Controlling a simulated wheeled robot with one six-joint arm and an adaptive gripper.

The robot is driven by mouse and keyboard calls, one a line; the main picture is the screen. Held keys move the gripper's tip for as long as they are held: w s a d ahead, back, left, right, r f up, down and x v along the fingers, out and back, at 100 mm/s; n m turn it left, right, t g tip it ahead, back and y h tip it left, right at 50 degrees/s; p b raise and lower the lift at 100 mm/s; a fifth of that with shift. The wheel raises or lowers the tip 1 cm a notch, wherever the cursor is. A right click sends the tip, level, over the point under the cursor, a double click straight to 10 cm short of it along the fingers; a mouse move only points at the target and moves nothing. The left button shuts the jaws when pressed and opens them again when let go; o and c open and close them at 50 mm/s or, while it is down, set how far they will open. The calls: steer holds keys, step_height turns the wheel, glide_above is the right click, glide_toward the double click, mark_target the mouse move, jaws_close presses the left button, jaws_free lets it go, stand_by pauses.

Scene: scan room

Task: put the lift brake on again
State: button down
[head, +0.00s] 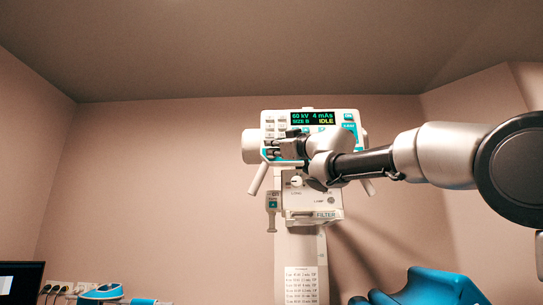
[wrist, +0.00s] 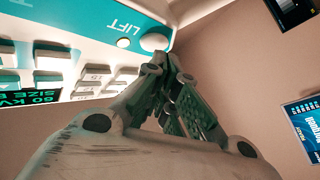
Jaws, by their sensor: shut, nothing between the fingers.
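The tube head's control panel (head: 283,113) has a lit display reading 60 kV, 4 mAs and IDLE. In the wrist view the teal strip of the panel carries the label LIFT (wrist: 126,23). Beside the label are a small pale round lamp (wrist: 123,43) and a larger round whitish button (wrist: 154,41). My gripper (wrist: 168,58) is shut and empty, its tips just beside the LIFT button; I cannot tell whether they touch it. In the head view my gripper (head: 272,149) is at the panel's lower left and hides that corner, including the LIFT button.
Two angled handles flank the panel; the left handle (head: 258,178) is close below my gripper. A FILTER box (head: 314,215) and the column (head: 300,248) are beneath. A blue padded chair (head: 430,288) is at lower right. The wrist view shows a dark screen (wrist: 292,10) at upper right.

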steer(key=shift+w, duration=0.4)
stand_by(0.3)
steer(key=shift+s, duration=0.8)
steer(key=shift+s+a, duration=0.1)
steer(key=shift+s, duration=2.45)
